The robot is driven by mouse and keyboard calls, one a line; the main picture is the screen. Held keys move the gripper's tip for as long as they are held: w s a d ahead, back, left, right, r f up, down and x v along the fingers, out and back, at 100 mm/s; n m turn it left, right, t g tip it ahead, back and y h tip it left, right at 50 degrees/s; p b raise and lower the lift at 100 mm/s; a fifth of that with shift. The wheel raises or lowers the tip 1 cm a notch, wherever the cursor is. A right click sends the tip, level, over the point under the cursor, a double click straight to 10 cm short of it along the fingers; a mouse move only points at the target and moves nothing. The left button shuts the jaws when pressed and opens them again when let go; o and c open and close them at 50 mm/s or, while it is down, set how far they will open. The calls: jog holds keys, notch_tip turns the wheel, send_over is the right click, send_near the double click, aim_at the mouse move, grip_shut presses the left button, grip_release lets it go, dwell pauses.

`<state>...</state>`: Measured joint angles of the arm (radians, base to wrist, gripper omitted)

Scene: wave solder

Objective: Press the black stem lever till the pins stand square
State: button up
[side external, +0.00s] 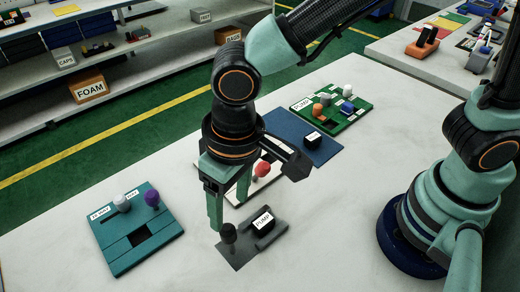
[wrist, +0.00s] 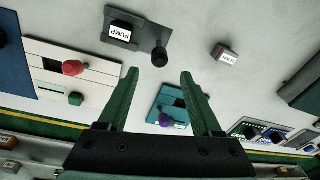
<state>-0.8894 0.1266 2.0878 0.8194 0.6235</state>
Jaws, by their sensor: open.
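A black stem lever (side external: 228,236) with a rounded head stands on a dark grey plate (side external: 238,260). A black block labelled PUMP (side external: 263,220) sits on the same plate. In the wrist view the black stem lever (wrist: 160,57) lies just beyond my fingertips, with the PUMP block (wrist: 121,32) to its left. My gripper (side external: 229,211) points down, open and empty, above and close to the lever; it also shows in the wrist view (wrist: 159,75). I cannot tell whether a finger touches the lever. I cannot make out any pins.
A teal board (side external: 125,262) with white and purple knobs lies left. A white panel (side external: 232,197) with a red knob (side external: 262,169) is behind my gripper. A blue mat (side external: 318,158) and a green board (side external: 366,108) lie farther back. The front right table is clear.

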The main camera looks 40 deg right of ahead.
jog(key=shift+r, duration=0.35)
jog(key=shift+w+a, duration=0.1)
jog(key=c, duration=0.9)
jog(key=w+a+n+h, duration=0.1)
jog(key=w+a, duration=0.1)
jog(key=w+a+n+g+h, duration=0.1)
jog(key=w+a+n, duration=0.1)
jog(key=w, duration=0.1)
jog(key=w+a+r+n+g, duration=0.1)
jog(key=w+a+n, duration=0.1)
jog(key=a, duration=0.1)
jog(key=shift+w+r+h, duration=0.1)
jog(key=shift+w+h, duration=0.2)
jog(key=shift+h, duration=0.1)
grip_shut()
jog(key=shift+w+a+n+g+h, duration=0.3)
jog(key=shift+w+n+g+h, duration=0.1)
jog(key=shift+w+n+g, duration=0.15)
